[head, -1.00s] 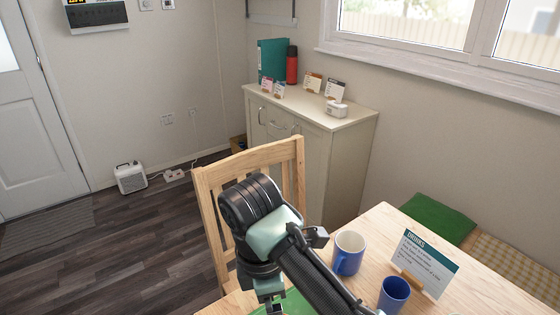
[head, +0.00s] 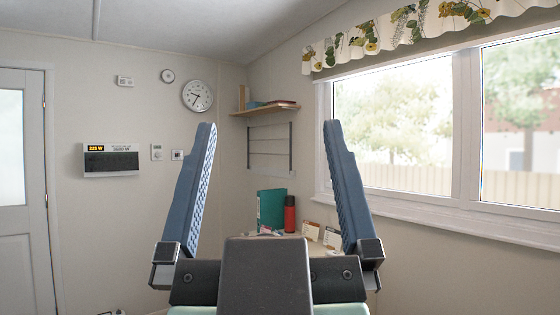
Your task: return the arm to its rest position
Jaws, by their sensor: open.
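My gripper (head: 268,130) is raised close in front of the head camera, its two blue-grey fingers pointing up. The fingers are spread wide apart, with nothing between them but the view of the wall behind. The dark palm block fills the bottom middle of the head view. The rest of my arm is mostly below the picture edge.
Behind the gripper, a cabinet top holds a teal binder (head: 271,210), a red flask (head: 289,213) and small cards (head: 331,237). A wall shelf (head: 266,108), a clock (head: 197,96), a window (head: 392,130) and a door (head: 22,190) surround it. The table is out of view.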

